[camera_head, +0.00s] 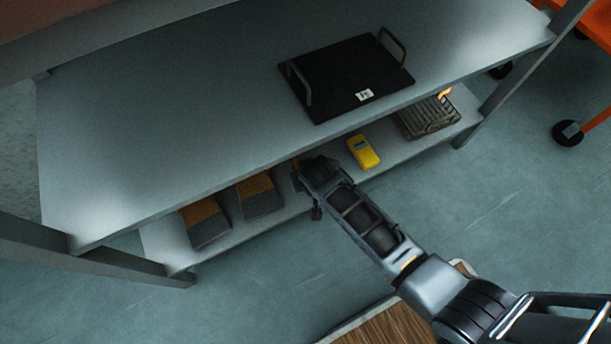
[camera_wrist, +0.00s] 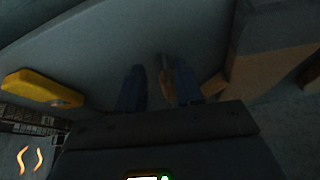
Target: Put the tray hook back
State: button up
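My gripper (camera_head: 308,180) reaches in under the table's front edge, over the lower shelf. In the wrist view my gripper (camera_wrist: 160,88) shows two dark blue fingers standing apart, with a visible gap between them. A thin brown piece (camera_wrist: 167,82), perhaps the handle of the tray hook, lies between or just beyond the fingers, closer to the right one. A gap shows between it and the left finger. The hook's full shape cannot be made out; the view is dark and my gripper and the tabletop hide that part of the shelf.
A black tray (camera_head: 350,75) with two handles lies on the tabletop (camera_head: 180,110). The tabletop edge overhangs my gripper.

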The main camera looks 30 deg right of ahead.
jog(key=p+v, duration=0.3)
jog(key=v, duration=0.4)
jog(key=shift+s+r+p, duration=0.15)
jog(key=shift+r+p, duration=0.2)
jog(key=shift+r, duration=0.05)
